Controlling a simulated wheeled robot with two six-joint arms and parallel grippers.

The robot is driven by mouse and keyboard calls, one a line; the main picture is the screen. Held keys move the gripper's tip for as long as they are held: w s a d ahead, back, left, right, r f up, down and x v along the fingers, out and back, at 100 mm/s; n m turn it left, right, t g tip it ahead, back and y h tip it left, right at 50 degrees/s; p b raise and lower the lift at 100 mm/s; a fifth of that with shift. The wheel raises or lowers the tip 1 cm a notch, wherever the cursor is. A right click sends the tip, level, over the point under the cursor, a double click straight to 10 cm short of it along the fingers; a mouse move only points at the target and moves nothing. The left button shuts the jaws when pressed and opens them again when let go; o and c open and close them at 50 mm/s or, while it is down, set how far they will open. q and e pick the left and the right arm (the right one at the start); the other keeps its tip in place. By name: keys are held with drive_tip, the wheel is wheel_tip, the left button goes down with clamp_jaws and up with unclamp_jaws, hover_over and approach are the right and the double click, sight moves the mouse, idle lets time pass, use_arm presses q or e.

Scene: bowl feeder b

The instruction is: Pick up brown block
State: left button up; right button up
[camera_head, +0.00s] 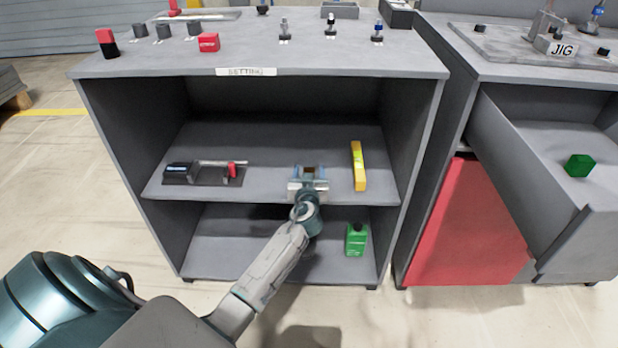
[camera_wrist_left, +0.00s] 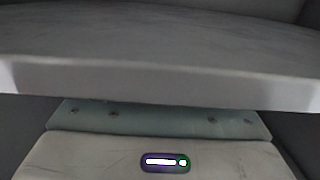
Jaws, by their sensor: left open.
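My left gripper (camera_head: 308,173) is open at the front edge of the cabinet's middle shelf (camera_head: 270,180), reaching in from the front. A small brown patch, which looks like the brown block (camera_head: 309,170), shows between its fingers. The gripper hides most of it, and I cannot tell whether the fingers touch it. The left wrist view shows the pale shelf edge (camera_wrist_left: 160,80) close above my gripper body; no brown block shows there. My right gripper is not in view.
On the same shelf, a dark tool with a red part (camera_head: 203,173) lies left and a yellow bar (camera_head: 358,166) right. A green container (camera_head: 356,240) stands on the lower shelf. An open drawer with a green block (camera_head: 579,165) juts out at the right.

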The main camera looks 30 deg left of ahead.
use_arm(q)
drive_tip(key=c, duration=1.2)
drive_tip(key=shift+o, duration=0.2)
